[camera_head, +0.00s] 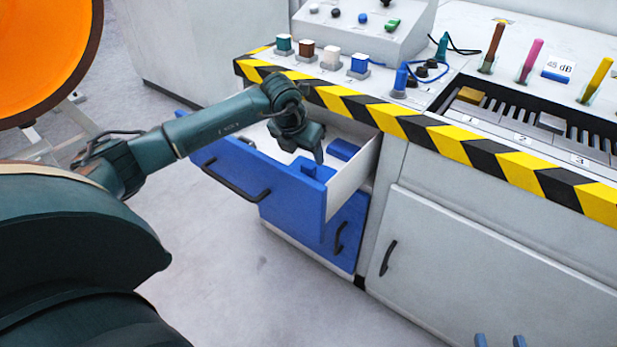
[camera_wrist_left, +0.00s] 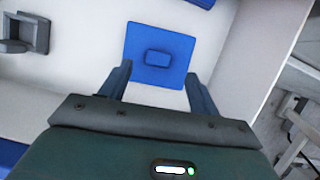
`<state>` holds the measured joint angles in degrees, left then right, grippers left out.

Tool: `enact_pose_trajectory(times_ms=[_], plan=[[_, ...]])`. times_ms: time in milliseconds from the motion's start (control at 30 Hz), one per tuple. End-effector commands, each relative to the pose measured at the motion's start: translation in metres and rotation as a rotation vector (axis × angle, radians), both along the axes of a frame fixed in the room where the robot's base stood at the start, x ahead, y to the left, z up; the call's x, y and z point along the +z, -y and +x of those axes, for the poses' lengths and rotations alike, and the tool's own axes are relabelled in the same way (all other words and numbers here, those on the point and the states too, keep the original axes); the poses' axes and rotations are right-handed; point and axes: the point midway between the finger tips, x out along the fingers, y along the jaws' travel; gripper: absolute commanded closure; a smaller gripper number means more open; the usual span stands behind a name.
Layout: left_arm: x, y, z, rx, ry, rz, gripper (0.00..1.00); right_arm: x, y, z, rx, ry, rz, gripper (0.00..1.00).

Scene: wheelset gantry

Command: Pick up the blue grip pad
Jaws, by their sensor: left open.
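The blue grip pad (camera_wrist_left: 135,40) is a flat square with a small raised block on top. It lies on the white floor of the open drawer (camera_head: 362,178). In the head view the pad (camera_head: 312,171) shows just below my left gripper (camera_head: 316,152). In the wrist view the left gripper (camera_wrist_left: 158,88) is open, its two fingers pointing toward the pad's near corners, with nothing held between them. Whether they touch the pad cannot be told. Two blue fingertips of my right gripper (camera_head: 499,340) show apart at the bottom edge, with nothing visible between them.
Another blue piece (camera_head: 343,149) lies farther back in the drawer. A grey bracket (camera_wrist_left: 38,33) lies to the left in the wrist view. The drawer's side wall (camera_wrist_left: 245,55) stands close on the right. The striped counter edge (camera_head: 400,124) overhangs the drawer's back.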

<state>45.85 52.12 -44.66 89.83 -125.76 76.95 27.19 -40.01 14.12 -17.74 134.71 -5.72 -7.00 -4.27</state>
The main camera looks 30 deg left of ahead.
Motion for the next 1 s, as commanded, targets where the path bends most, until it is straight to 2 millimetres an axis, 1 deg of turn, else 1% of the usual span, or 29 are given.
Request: enact_pose_trajectory(times_ms=[133, 300, 400, 500, 700, 767, 1000], plan=[[-0.012, 0.0, 0.003, 0.0, -0.002, -0.001, 0.38, -0.002, -0.001, 0.0, 0.005, 0.021, 0.002, 0.64], [-0.039, -0.002, 0.011, -0.001, -0.002, -0.002, 0.38, -0.003, -0.005, 0.0, 0.023, 0.09, 0.008, 0.64], [-0.048, -0.002, 0.016, 0.0, -0.001, -0.001, 0.38, -0.001, -0.006, -0.001, 0.031, 0.119, 0.009, 0.64], [-0.052, -0.002, 0.018, -0.001, 0.0, -0.001, 0.38, 0.001, -0.007, -0.001, 0.034, 0.133, 0.012, 0.64], [-0.052, -0.002, 0.018, -0.001, 0.0, -0.001, 0.38, 0.002, -0.007, -0.001, 0.036, 0.135, 0.012, 0.64], [-0.052, -0.002, 0.018, -0.001, 0.0, -0.001, 0.41, 0.001, -0.007, -0.001, 0.036, 0.135, 0.012, 0.64], [-0.051, -0.002, 0.018, -0.001, 0.0, -0.001, 0.61, 0.001, -0.007, -0.001, 0.034, 0.134, 0.011, 0.64]])
